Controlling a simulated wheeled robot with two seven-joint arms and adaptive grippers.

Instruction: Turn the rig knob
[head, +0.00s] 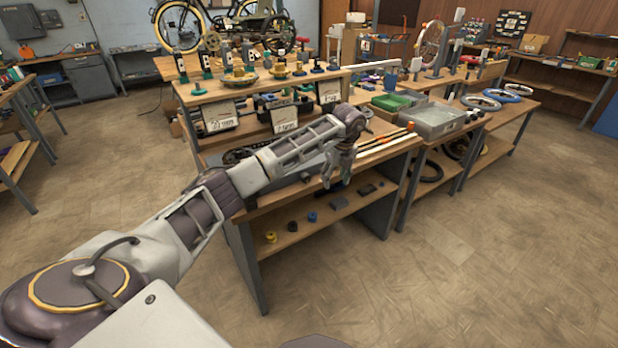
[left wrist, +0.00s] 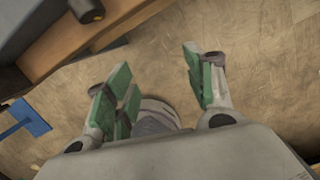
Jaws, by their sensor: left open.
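My left gripper (head: 338,178) hangs fingers-down by the front edge of the near workbench (head: 375,152), in the head view. In the left wrist view the gripper (left wrist: 162,80) is open, its green-padded fingers spread with nothing between them. Bare floor shows beyond the fingers. A dark rounded piece (left wrist: 88,10) sits at a wooden edge (left wrist: 85,40) at the upper left of that view, apart from the fingers. I cannot tell whether it is the rig knob. I cannot pick out the rig knob for certain in the head view. My right gripper is not in view.
A grey tray (head: 432,122) and a green bin (head: 391,102) stand on the benches to the right. A lower shelf (head: 300,228) holds small yellow, blue and dark parts. A trike with yellow-rimmed wheels (head: 157,22) stands behind. Open floor (head: 470,270) lies at the front right.

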